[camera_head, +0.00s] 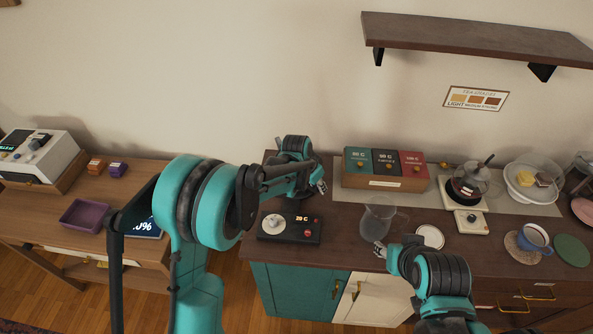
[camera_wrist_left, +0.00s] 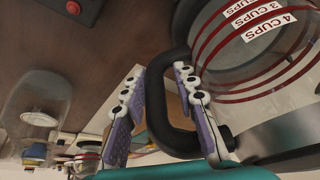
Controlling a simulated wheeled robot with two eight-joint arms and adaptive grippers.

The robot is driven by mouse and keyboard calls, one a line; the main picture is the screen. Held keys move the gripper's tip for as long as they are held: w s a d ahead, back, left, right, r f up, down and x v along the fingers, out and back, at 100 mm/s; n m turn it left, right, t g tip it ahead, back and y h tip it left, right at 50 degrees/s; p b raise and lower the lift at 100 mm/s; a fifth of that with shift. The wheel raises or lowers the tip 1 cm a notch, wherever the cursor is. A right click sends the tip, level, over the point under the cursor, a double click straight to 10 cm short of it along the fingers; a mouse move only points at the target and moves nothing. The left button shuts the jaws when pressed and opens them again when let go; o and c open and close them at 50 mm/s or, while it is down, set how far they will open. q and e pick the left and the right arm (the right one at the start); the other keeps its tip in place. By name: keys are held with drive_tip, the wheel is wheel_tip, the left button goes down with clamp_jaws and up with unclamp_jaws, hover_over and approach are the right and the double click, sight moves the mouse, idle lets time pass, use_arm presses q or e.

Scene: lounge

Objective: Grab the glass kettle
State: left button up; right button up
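The glass kettle (camera_wrist_left: 255,60) shows upside down at the right of the left wrist view, with red lines, cup markings and a black handle (camera_wrist_left: 158,100). My left gripper (camera_head: 321,187) is at this handle. Its two fingers are spread, one on either side of the handle's upright part, and I see no firm closing on it.
A box of colored packets (camera_head: 386,184) stands behind the jug. A glass teapot (camera_head: 467,187), a domed stand (camera_head: 520,180), a blue cup (camera_head: 535,237) and a white dish (camera_head: 430,237) are to the right. A shelf (camera_head: 470,38) hangs above. A lower table (camera_head: 120,185) is left.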

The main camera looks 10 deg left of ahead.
use_arm(q)
clamp_jaws()
drive_tip(key=shift+r, duration=0.15)
